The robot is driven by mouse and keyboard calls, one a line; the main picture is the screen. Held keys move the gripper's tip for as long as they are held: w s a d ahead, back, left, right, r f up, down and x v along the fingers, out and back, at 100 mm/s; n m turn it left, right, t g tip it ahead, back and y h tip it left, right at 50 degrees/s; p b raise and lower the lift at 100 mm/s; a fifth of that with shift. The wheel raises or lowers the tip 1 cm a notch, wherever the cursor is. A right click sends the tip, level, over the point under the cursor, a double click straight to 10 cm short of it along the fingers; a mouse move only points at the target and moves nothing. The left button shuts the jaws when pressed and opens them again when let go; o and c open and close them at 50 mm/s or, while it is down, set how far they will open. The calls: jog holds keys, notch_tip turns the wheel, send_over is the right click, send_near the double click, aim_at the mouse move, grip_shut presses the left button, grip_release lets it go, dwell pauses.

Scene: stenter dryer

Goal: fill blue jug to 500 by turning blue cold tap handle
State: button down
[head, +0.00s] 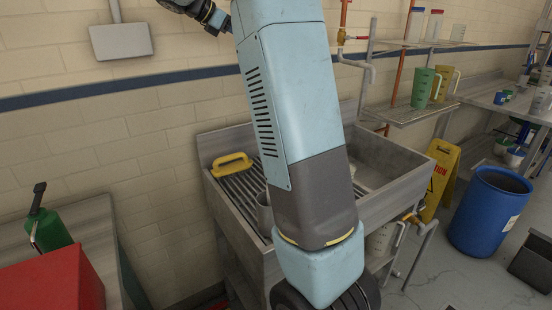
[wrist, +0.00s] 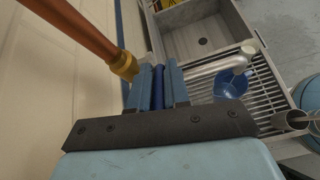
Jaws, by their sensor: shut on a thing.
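In the wrist view my gripper (wrist: 158,88) is shut on the dark blue tap handle (wrist: 157,76), which sits between its two blue fingers. A brass valve fitting (wrist: 125,65) on a copper pipe lies beside the fingertips. A pale tap spout (wrist: 218,66) reaches right from there. The blue jug (wrist: 230,85) is under the spout's end, on the slatted drainer. Its markings and water level cannot be made out. In the head view my arm hides the jug and the blue handle.
The grey sink (head: 395,160) has an empty basin on the right. A shelf (head: 410,112) holds green and yellow jugs. A blue barrel (head: 485,215) and yellow caution sign (head: 440,175) stand right.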

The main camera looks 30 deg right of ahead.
jog(key=shift+s+f+h, duration=0.1)
jog(key=shift+f+h, duration=0.3)
jog(key=shift+h, duration=0.3)
jog(key=shift+a+f+h, duration=0.15)
jog(key=shift+f+h, duration=0.35)
jog(key=shift+h, duration=0.55)
jog(key=shift+a+f+h, duration=0.1)
jog(key=shift+f+h, duration=0.4)
jog(key=shift+h, duration=0.55)
jog(key=shift+f, duration=0.1)
jog(key=shift+f+h, duration=0.2)
jog(key=shift+h, duration=0.3)
jog(key=c, duration=1.1)
grip_release()
jog(key=shift+a, duration=0.1)
